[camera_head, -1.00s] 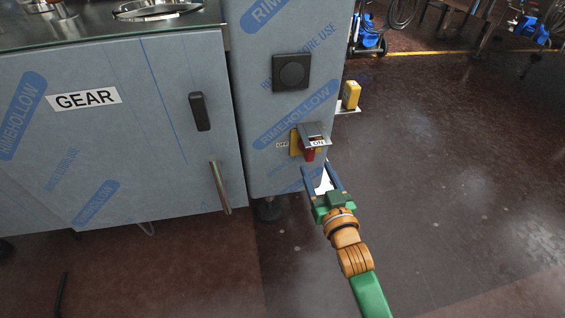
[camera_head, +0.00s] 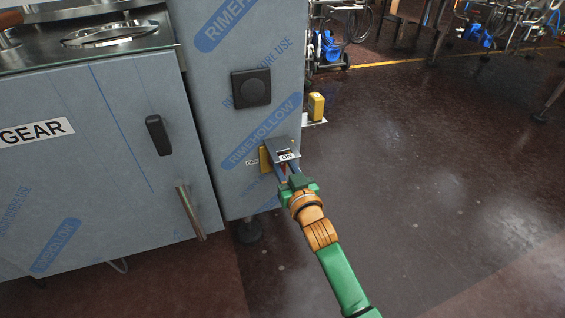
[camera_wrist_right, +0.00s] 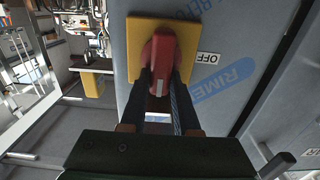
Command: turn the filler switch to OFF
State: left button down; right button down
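The filler switch is a red handle (camera_wrist_right: 161,62) on a yellow plate (camera_wrist_right: 132,50), on the filler's film-wrapped front panel. In the head view the yellow plate (camera_head: 265,160) shows beside an OFF label (camera_head: 252,162). A grey hood with an ON label (camera_head: 288,156) covers much of the handle there. My right gripper (camera_wrist_right: 162,85) has one finger on each side of the red handle, close against it, and looks shut on it. In the wrist view the OFF label (camera_wrist_right: 207,58) is right of the plate. My left gripper is not in view.
A cabinet marked GEAR (camera_head: 35,131) with a bar handle (camera_head: 190,212) stands at left. A yellow block (camera_head: 316,105) juts out on a ledge at the panel's right. Open floor lies to the right.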

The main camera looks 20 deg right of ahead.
pick_arm(q)
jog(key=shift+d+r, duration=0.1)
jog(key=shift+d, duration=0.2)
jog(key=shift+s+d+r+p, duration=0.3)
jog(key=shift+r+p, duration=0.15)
jog(key=shift+p, duration=0.2)
pick_arm(e)
jog(key=n, duration=0.6)
jog(key=a+f+n, duration=0.1)
jog(key=n, duration=0.4)
jog(key=a+f+n, duration=0.1)
jog(key=n, duration=0.5)
jog(key=shift+n, duration=0.3)
jog(key=shift+d+n, duration=0.1)
jog(key=shift+n, duration=0.2)
jog(key=c, duration=0.6)
grip_release()
jog(key=shift+c, duration=0.2)
